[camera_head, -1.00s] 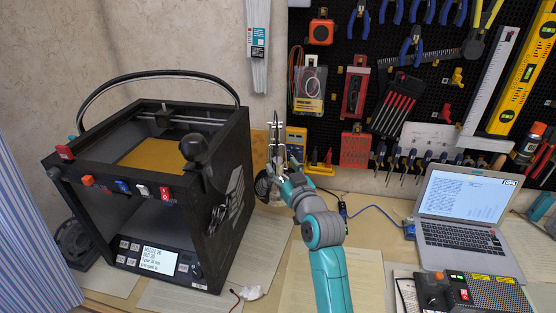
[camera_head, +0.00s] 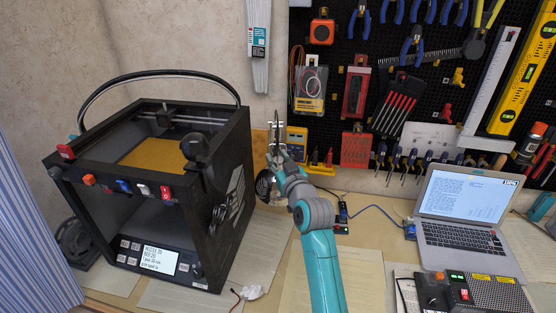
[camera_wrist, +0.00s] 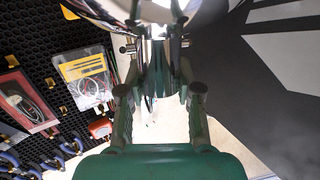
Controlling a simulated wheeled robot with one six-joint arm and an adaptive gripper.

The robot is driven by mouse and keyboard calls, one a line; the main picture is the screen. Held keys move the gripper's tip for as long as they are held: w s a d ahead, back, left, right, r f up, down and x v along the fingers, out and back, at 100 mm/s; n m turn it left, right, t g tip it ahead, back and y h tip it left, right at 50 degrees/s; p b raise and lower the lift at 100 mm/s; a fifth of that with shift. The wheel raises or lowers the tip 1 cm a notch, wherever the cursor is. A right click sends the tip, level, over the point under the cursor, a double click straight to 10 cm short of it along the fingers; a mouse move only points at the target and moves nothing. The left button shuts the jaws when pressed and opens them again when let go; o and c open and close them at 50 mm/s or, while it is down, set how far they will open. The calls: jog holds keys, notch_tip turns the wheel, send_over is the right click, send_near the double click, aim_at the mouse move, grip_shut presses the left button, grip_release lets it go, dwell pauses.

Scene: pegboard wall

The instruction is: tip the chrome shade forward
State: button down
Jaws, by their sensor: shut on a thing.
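The chrome shade (camera_wrist: 98,10) shows at the top of the wrist view as curved, mirror-like metal around a bright white glow. Its far part is cut off by the picture edge. My gripper (camera_wrist: 158,48) is shut on the shade, with a finger on either side of shiny metal at the lower rim. In the head view my gripper (camera_head: 275,138) points up beside the right side of the black printer. The shade is hard to tell from the gripper's metal there, and its exact tilt cannot be read.
The black 3D printer (camera_head: 150,190) stands close on the left of my gripper. A pegboard (camera_head: 340,25) with hanging tools is behind and to the right. A laptop (camera_head: 462,215) stands at the right. Papers lie on the bench.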

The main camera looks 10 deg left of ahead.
jog(key=shift+w+a+g, duration=0.1)
jog(key=shift+w+g, duration=0.05)
jog(key=shift+g, duration=0.15)
jog(key=shift+w+g+h, duration=0.1)
jog(key=shift+g+h, duration=0.2)
jog(key=c, duration=0.7)
grip_release()
jog(key=shift+c, duration=0.2)
jog(key=v, duration=1.2)
